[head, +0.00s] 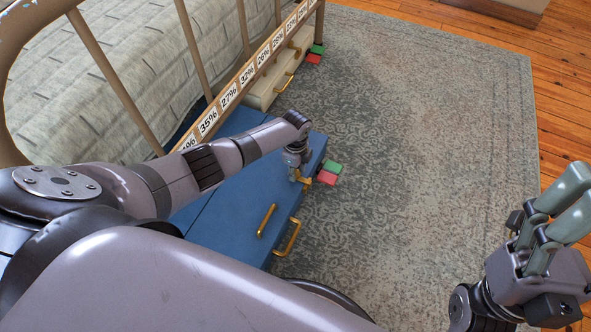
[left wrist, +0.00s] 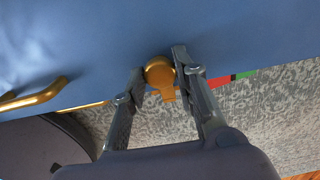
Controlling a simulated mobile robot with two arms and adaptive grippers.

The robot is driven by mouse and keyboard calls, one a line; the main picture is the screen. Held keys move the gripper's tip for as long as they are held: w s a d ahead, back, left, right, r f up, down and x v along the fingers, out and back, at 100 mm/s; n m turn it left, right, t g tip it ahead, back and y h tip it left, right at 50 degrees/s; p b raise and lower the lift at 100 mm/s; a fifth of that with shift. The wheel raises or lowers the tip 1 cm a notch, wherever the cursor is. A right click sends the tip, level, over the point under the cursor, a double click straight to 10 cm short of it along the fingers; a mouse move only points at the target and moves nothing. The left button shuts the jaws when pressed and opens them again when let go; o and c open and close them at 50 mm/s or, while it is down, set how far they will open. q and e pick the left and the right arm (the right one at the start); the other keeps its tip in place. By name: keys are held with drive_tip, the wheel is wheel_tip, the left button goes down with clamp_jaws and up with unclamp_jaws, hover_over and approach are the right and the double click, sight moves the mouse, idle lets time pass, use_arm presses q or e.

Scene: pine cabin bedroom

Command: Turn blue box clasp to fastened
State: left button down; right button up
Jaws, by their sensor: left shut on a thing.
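The blue box (head: 225,215) stands on the rug beside the bed. Its brass clasp (head: 306,182) sits at the box's front edge, near the far end, and it also shows in the left wrist view (left wrist: 160,75). My left gripper (head: 299,178) is at the clasp, with its fingers on both sides of the round brass knob, shut on it. The clasp's lower tab points down past the box edge in the wrist view. A green and a red marker (head: 329,172) lie by the clasp. My right gripper (head: 548,222) is raised at the right, away from the box; its finger gap is unclear.
Brass handles (head: 267,220) stand on the blue box's lid and front (head: 288,237). A cream box (head: 280,75) with similar handles and markers is farther back. The bed's wooden rail (head: 225,97) with percentage labels runs along the left. The patterned rug (head: 430,130) is clear.

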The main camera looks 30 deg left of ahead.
use_arm(q)
drive_tip(key=c, duration=1.2)
unclamp_jaws()
drive_tip(key=shift+c, duration=0.2)
wheel_tip(320, 180, up, 12)
drive_tip(key=shift+d, duration=0.1)
